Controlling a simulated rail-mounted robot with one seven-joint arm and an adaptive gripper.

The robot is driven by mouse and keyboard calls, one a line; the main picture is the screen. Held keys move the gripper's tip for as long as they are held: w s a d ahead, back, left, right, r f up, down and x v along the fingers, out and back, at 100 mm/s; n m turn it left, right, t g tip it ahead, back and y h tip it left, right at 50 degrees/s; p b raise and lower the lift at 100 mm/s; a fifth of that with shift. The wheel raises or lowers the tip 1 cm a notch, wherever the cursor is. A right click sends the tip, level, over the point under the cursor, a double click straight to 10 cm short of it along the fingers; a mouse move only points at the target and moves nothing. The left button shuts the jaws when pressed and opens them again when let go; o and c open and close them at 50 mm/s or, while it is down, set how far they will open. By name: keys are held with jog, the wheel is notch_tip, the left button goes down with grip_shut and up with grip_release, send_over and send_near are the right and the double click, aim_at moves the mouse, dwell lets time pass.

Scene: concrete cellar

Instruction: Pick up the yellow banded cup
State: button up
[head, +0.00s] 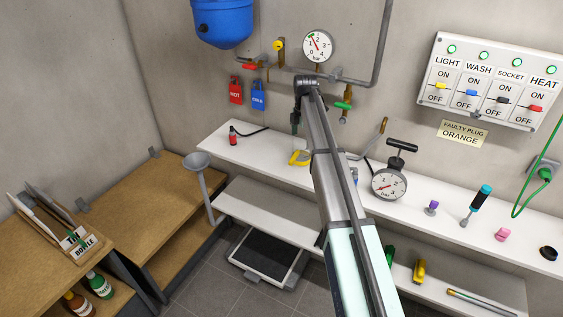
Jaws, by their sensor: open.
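A small yellow object with a pale middle (299,157) lies on the white upper shelf, left of my arm. It may be the yellow banded cup, but it is too small to tell, and its right side is close to my arm. My gripper (295,129) points down from the end of my arm, above and slightly left of this object. A gap shows between them. The gripper is small and dark here, with nothing visible in it.
On the white shelf (249,151) stand a red bottle (233,136) at left and a pressure gauge (389,183), purple knob (431,207) and cyan-topped tool (478,202) at right. Pipes and valves (343,105) line the wall behind. A yellow item (419,271) stands lower.

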aim_at(300, 152)
jog(key=shift+w+f+p, duration=0.45)
jog(key=shift+w+f, duration=0.05)
jog(key=shift+f, duration=0.25)
jog(key=shift+f+p, duration=0.9)
jog(key=shift+f, duration=2)
jog(key=c, duration=1.1)
